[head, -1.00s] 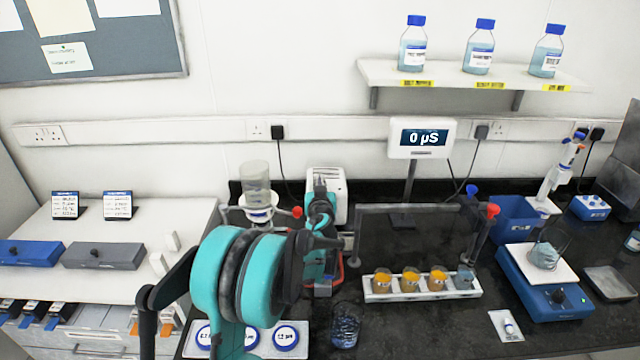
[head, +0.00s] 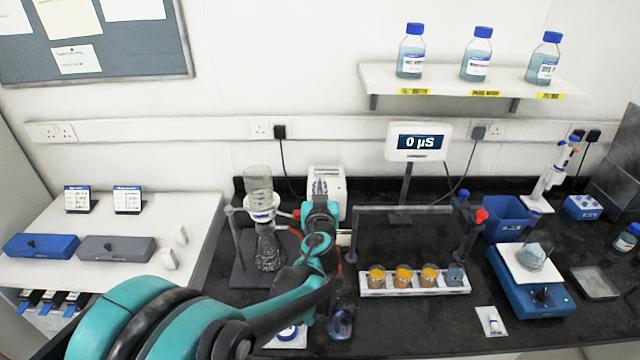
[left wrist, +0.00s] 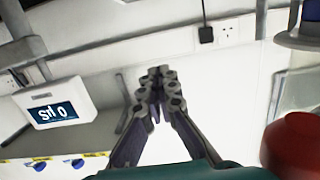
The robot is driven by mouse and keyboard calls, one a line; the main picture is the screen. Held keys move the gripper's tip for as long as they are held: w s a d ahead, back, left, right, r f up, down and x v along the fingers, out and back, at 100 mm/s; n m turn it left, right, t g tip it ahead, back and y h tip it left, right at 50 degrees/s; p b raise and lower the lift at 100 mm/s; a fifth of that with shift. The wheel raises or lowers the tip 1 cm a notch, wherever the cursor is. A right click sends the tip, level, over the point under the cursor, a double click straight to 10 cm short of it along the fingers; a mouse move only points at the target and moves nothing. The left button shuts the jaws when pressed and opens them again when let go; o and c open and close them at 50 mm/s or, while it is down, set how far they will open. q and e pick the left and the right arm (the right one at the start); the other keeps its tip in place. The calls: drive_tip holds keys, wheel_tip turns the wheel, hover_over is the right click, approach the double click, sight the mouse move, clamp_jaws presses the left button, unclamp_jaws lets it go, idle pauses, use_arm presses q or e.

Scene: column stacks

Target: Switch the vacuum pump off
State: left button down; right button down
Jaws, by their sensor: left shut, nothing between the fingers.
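The vacuum pump appears to be the white box (head: 338,176) standing at the back of the black bench, left of the display. My left gripper (head: 319,186) is in front of it in the head view, its fingers pointing to the back. It hides part of the box's front, and I cannot make out the pump's switch. In the left wrist view the fingers (left wrist: 157,78) are shut with nothing between them. I cannot tell whether they touch the pump. My right gripper is not in view.
A glass filter funnel and flask (head: 260,190) stand close left of my gripper. A red knob (left wrist: 294,145) is near in the wrist view. To the right are a metal rail (head: 405,209), a rack of cups (head: 372,292) and the display (head: 416,142).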

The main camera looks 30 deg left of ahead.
use_arm(q)
drive_tip(key=shift+s+d+r, duration=0.25)
drive_tip(key=shift+s+d, duration=0.05)
drive_tip(key=shift+s, duration=0.2)
drive_tip(key=shift+s+d+r, duration=0.2)
drive_tip(key=shift+s+d, duration=0.1)
drive_tip(key=shift+s, duration=0.15)
